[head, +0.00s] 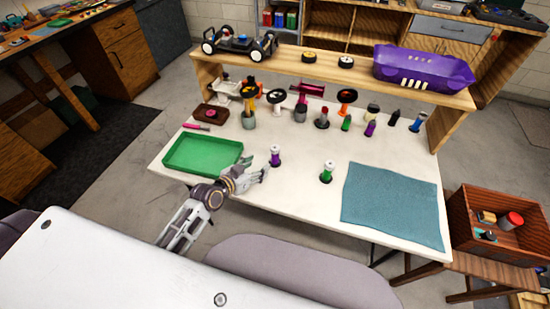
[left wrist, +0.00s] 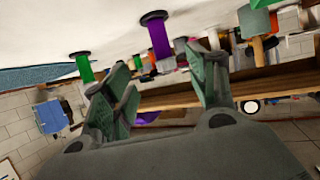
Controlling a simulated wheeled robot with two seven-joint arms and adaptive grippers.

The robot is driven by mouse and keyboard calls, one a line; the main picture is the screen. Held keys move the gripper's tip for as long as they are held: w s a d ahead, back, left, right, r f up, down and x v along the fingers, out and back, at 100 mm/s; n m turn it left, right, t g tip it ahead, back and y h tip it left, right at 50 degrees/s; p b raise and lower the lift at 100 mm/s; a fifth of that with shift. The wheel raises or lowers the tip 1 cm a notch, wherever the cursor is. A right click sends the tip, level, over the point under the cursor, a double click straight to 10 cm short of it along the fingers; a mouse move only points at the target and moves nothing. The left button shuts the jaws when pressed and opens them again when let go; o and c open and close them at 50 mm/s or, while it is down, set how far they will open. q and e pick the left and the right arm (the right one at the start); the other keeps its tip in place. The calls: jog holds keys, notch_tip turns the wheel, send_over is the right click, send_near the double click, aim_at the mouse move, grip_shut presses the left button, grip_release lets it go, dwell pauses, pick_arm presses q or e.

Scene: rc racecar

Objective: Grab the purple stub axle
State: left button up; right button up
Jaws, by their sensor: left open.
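A purple stub axle (head: 275,158) with a pale top stands upright near the middle of the white table. My left gripper (head: 262,172) is open and empty, just left of it and close to it. In the upside-down left wrist view, the purple stub axle (left wrist: 159,42) with its dark round base shows beyond and between the open fingers of my left gripper (left wrist: 160,85). No contact shows. A similar green part (head: 327,174) stands to the right; it also shows in the left wrist view (left wrist: 84,68). My right gripper is not in view.
A green tray (head: 203,172) lies left of my gripper, and a teal cloth (head: 392,202) lies at right. Several small parts and another purple piece (head: 370,128) stand behind, below a wooden shelf (head: 330,72) holding a car (head: 240,44) and a purple body shell (head: 422,68).

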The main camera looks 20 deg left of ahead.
aim_at(273, 155)
pick_arm(q)
jog(key=shift+x, duration=3.9)
jog(key=shift+x, duration=2.6)
jog(key=shift+w+a+r, duration=0.1)
jog(key=shift+a, duration=0.05)
jog(key=c, duration=1.1)
jog(key=shift+r, duration=0.2)
